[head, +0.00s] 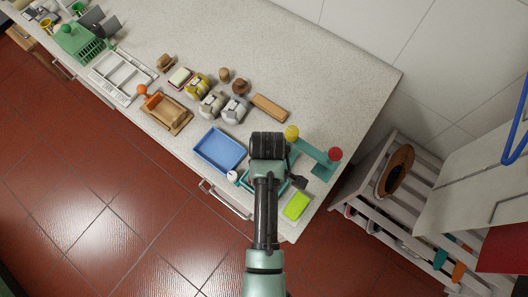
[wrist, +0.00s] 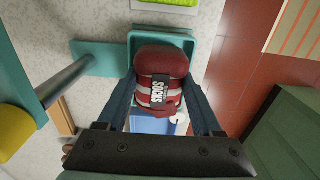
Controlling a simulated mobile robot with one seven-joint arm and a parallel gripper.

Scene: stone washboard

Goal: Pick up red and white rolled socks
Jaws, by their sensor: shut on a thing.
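The red and white rolled socks (wrist: 161,62) show in the wrist view as a dark red and white striped bundle with a black "SOCKS" label. My gripper (wrist: 162,82) has one finger on each side of the bundle and is shut on it. The bundle is over a teal tray (wrist: 205,42); I cannot tell whether it still touches the tray. In the head view my arm hides the socks and the gripper's fingers.
A blue tray (head: 220,149) lies left of my arm. A teal stand (head: 318,157) with a yellow knob (head: 292,132) and a red knob (head: 335,154) is close on the right. A lime-green block (head: 296,206) lies near the counter's front edge. Several rolled bundles sit further left.

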